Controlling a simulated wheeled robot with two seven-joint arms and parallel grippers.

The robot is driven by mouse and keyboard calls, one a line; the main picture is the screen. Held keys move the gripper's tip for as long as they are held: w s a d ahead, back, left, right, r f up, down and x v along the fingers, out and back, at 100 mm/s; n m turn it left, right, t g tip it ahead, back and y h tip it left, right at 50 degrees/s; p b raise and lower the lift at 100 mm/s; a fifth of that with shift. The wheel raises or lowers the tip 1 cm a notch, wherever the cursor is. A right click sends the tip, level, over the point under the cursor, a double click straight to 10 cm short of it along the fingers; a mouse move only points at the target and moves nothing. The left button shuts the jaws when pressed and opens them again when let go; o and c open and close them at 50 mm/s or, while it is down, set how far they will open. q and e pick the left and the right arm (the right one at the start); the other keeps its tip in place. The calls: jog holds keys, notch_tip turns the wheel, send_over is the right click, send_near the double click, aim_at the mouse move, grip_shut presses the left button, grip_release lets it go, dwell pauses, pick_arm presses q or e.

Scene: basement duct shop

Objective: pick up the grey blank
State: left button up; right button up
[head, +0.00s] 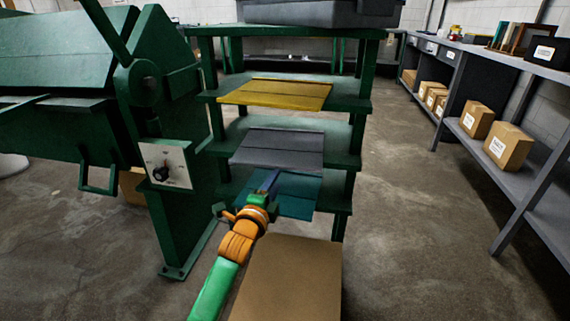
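The grey blank (280,148) is a flat grey sheet with a crease line across it. It lies on a middle shelf of the green rack (345,162), its near edge slightly over the shelf front. My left gripper (270,178) reaches up from the bottom, in front of the rack. Its blue tip is just below the grey blank's near edge in the picture and overlaps the teal blank (297,196) on the shelf beneath. I see no clear gap between its fingers, and contact with either blank cannot be told. My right gripper is out of view.
A yellow blank (275,94) lies on the shelf above. A brown box or board (292,277) stands in front of the rack. A large green machine (90,100) with a control box (170,165) is close on the left. Grey shelving (500,180) with cartons runs along the right; floor between is clear.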

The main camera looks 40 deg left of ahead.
aim_at(281, 163)
pick_arm(q)
jog(key=x, duration=0.2)
jog(key=b+x, duration=0.1)
jog(key=x, duration=0.1)
jog(key=r+x, duration=0.1)
jog(key=x, duration=0.1)
jog(key=shift+a+b, duration=0.15)
jog(key=shift+b, duration=0.2)
jog(key=shift+w+a+r, duration=0.1)
jog(key=shift+w+r, duration=0.05)
jog(key=shift+w, duration=0.3)
grip_shut()
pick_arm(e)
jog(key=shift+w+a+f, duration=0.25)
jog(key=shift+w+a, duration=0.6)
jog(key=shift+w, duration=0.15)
pick_arm(q)
jog(key=shift+s, duration=0.1)
